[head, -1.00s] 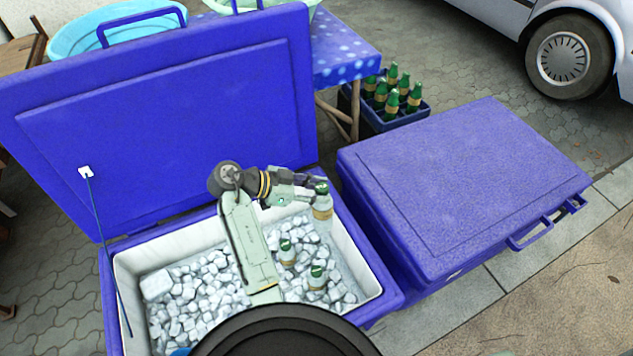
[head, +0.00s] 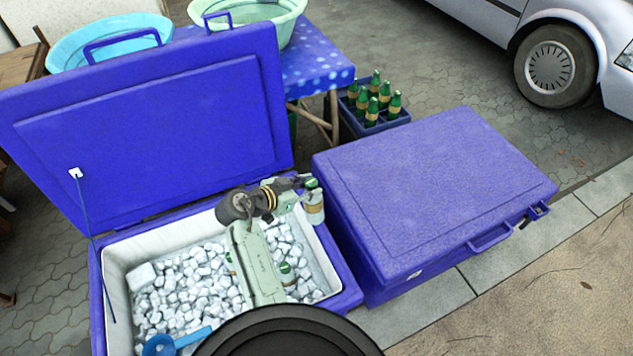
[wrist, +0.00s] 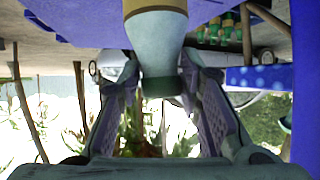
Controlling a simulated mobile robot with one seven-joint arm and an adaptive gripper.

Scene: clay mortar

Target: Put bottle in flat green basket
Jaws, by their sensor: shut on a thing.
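My gripper (head: 306,194) is shut on a pale bottle (head: 315,211) with a tan band and a green cap. It holds the bottle over the right wall of the open blue cooler. In the wrist view, the bottle (wrist: 160,42) is between my gripper's two fingers (wrist: 162,88). The light green basket (head: 285,35) is a wide, shallow, basin-like vessel on the table at the back. Its far part is cut off by the top edge, and it stands well away from my gripper.
The open cooler (head: 347,295) holds ice and other bottles (head: 286,272), with its lid (head: 150,120) raised at left. A closed cooler (head: 435,190) stands at right. A blue crate of green bottles (head: 378,127) is beside the spotted table (head: 318,62). A blue basin (head: 108,38) is at back left.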

